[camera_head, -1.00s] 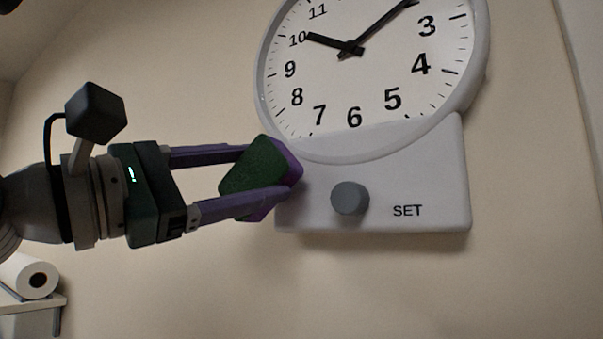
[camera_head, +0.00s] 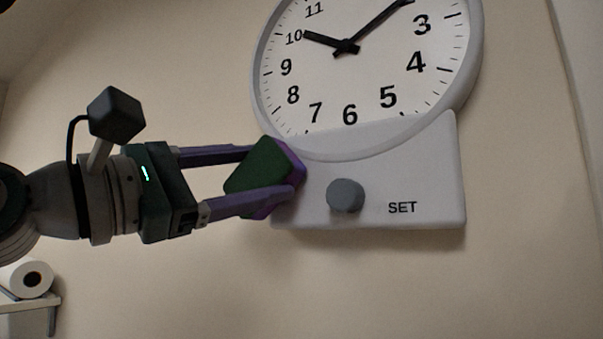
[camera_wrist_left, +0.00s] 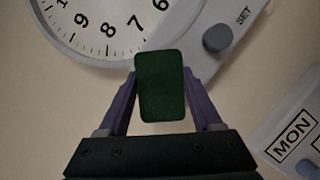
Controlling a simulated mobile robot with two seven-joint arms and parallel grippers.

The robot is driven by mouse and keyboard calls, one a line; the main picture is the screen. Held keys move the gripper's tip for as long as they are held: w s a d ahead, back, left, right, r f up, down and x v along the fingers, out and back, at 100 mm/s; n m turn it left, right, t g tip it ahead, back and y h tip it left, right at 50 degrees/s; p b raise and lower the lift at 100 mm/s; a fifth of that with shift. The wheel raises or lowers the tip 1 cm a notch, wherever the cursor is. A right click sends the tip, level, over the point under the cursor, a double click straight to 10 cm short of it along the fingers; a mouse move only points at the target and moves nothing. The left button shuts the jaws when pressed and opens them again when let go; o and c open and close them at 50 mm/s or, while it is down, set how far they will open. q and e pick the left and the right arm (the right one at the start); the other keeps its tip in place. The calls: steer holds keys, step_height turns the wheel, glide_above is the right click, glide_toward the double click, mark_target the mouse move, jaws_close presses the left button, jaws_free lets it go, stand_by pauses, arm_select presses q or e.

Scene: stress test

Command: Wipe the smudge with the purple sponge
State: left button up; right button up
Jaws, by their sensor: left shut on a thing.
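My left gripper (camera_head: 278,172) is shut on the purple sponge (camera_head: 298,171), which has a dark green face turned back toward the gripper. The sponge is in front of the lower left of the clock's white panel; I cannot tell whether it touches it. In the left wrist view the sponge's green face (camera_wrist_left: 160,86) sits between the two purple fingers (camera_wrist_left: 161,95). I make out no smudge in either view; the sponge hides part of the panel and the clock's rim. My right gripper is not in view.
A round wall clock (camera_head: 375,60) has a panel (camera_head: 425,180) below it with a grey knob (camera_head: 345,195) marked SET. A paper roll (camera_head: 32,280) lies on a shelf (camera_head: 30,304) at the lower left. A panel marked MON (camera_wrist_left: 285,135) shows in the wrist view. The wall below the clock is clear.

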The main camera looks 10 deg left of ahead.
mark_target(278, 178)
arm_select(q)
steer(key=shift+w+d, duration=0.1)
steer(key=shift+w, duration=0.15)
steer(key=shift+s+d+r+p, duration=0.1)
steer(key=shift+s+d+p, duration=0.1)
steer(key=shift+d+p, duration=0.3)
steer(key=shift+s+d+r+p, duration=0.1)
steer(key=shift+s+d+p, duration=0.1)
steer(key=shift+d+p, duration=0.25)
steer(key=shift+s+d+f+p, duration=0.1)
steer(key=shift+s+d+p, duration=0.1)
steer(key=shift+d, duration=0.25)
steer(key=shift+s+d+f+p, duration=0.1)
steer(key=shift+d+p, duration=0.1)
steer(key=shift+d, duration=0.25)
steer(key=shift+w, duration=0.1)
steer(key=shift+w+a+f+b, duration=0.15)
steer(key=shift+a+f+b, duration=0.1)
steer(key=shift+a+b, duration=0.25)
steer(key=shift+w+a+b, duration=0.2)
steer(key=shift+a+b, duration=0.35)
steer(key=shift+b, duration=0.05)
steer(key=shift+w+a+b, duration=0.2)
steer(key=shift+a+b, duration=0.35)
steer(key=shift+w+a+r, duration=0.1)
steer(key=shift+a+r, duration=0.05)
steer(key=shift+a, duration=0.2)
steer(key=shift+r, duration=0.1)
